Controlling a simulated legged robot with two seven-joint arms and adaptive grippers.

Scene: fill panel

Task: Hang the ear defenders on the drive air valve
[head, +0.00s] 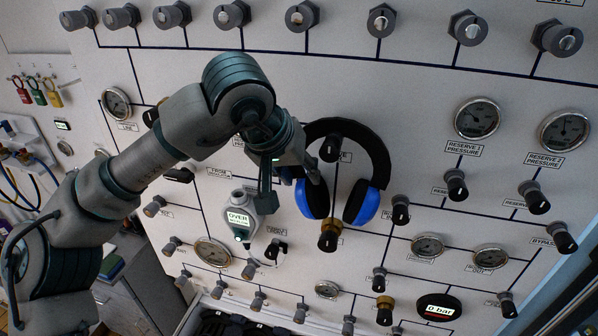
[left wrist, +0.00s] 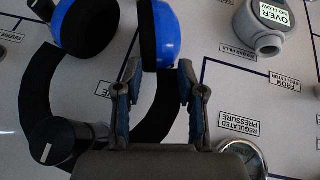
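The ear defenders, with blue cups (head: 362,203) and a black headband (head: 375,150), hang against the panel with the cups down. The headband loops over a black valve knob (head: 330,148), whose label is partly hidden. In the left wrist view, the cups (left wrist: 180,35) are at the top and the knob (left wrist: 65,142) is inside the band's curve at lower left. My left gripper (head: 290,180) is beside the left cup. In the left wrist view, its fingers (left wrist: 158,85) are spread apart, with one side of the band between or behind them. My right gripper is out of view.
A grey flow meter (head: 238,215) reading OVER is just left of the cups. A brass-based knob (head: 329,237) is just below them. Several valve knobs and gauges (head: 477,117) project from the panel around. A cabinet (head: 130,290) stands at lower left.

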